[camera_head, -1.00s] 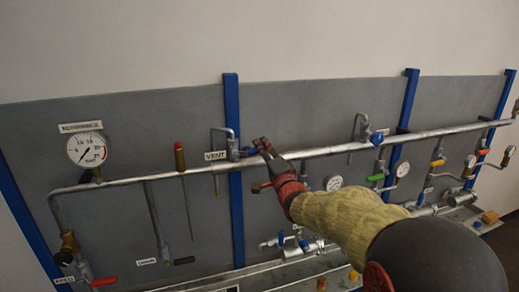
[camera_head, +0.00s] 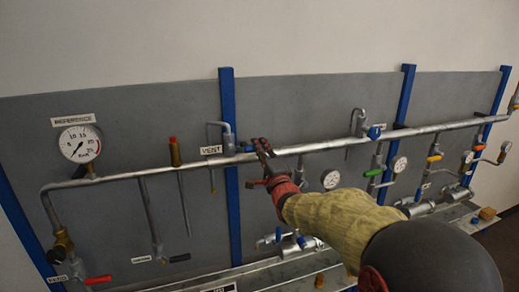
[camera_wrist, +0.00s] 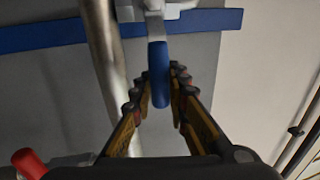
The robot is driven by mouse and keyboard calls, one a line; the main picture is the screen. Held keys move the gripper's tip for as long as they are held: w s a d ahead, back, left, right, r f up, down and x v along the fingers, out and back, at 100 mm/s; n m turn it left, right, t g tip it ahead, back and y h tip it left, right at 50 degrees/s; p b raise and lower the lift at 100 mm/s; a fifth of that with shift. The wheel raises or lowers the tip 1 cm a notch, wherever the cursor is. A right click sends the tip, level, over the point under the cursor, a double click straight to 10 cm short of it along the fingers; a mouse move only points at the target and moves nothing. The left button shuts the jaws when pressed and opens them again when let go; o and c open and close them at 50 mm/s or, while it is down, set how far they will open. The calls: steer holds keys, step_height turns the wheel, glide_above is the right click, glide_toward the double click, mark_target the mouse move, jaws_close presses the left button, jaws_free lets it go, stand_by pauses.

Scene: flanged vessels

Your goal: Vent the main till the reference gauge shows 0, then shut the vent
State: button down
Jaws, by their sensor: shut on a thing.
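The reference gauge (camera_head: 80,144) is a round white dial at the upper left, under its label (camera_head: 73,120). Its dark needle points downward, slightly left; the exact reading is too small to tell. The vent valve (camera_head: 228,143) stands on the main pipe beside the VENT label (camera_head: 211,150). Its blue lever (camera_wrist: 158,75) lies between my fingertips in the wrist view. My gripper (camera_wrist: 160,88) is shut on this lever. In the head view my gripper (camera_head: 262,148) is at the pipe, just right of the vent valve, and hides part of the lever.
The silver main pipe (camera_head: 340,144) runs across the grey panel (camera_head: 110,195). A brass relief fitting (camera_head: 174,152) stands left of the vent. Several coloured-lever valves and small gauges (camera_head: 330,179) lie to the right. A red lever (camera_head: 98,280) is at the lower left.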

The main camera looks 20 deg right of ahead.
steer(key=c, duration=1.7)
jaws_free()
steer(key=shift+f, duration=0.15)
steer(key=shift+c, duration=0.2)
steer(key=s+f, duration=0.2)
steer(key=s, duration=0.9)
steer(key=shift+s+f, duration=0.15)
steer(key=shift+s, duration=0.25)
